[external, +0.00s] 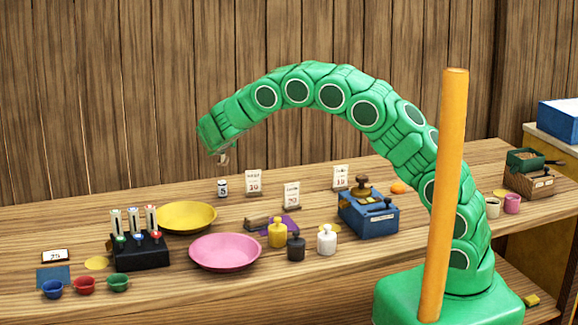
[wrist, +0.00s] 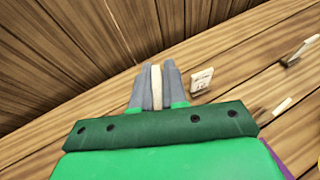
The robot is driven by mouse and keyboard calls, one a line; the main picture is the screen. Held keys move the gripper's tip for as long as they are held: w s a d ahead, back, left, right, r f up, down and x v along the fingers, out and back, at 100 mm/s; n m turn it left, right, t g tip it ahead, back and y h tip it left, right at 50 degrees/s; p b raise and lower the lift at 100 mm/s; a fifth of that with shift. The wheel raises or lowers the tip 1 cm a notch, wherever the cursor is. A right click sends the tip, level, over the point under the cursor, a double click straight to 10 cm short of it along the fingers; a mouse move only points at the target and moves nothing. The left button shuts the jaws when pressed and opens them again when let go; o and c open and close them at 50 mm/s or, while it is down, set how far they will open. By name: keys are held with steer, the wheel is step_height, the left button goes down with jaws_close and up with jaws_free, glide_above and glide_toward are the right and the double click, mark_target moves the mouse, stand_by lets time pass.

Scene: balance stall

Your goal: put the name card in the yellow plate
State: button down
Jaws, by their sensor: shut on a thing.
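The yellow plate (external: 187,217) lies empty on the counter, left of centre, behind the pink plate. My gripper (external: 222,159) is raised above the counter, to the upper right of the yellow plate in the picture. In the wrist view my gripper (wrist: 155,84) has its grey fingers shut on a thin cream thing (wrist: 156,88). It is seen edge-on and looks like the name card; no writing on it shows. In the external view it is too small to make out.
Several standing cards (external: 253,182) and a small piece marked 5 (external: 222,188) are near my gripper. A pink plate (external: 224,252), a black rack (external: 140,254), small bottles (external: 327,240) and a blue device (external: 369,216) crowd the counter. A wooden wall stands behind.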

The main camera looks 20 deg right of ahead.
steer(key=s+a+f+n+t+y, duration=0.1)
steer(key=s+a+n+y, duration=0.15)
steer(key=a, duration=0.45)
steer(key=s+a+f+n+y, duration=0.2)
steer(key=s+a, duration=0.1)
steer(key=a, duration=0.4)
glide_above(184, 222)
steer(key=shift+y, duration=0.35)
steer(key=shift+w+f, duration=0.1)
steer(key=shift+f, duration=5.5)
steer(key=c, duration=1.1)
jaws_free()
step_height(184, 222, up, 7)
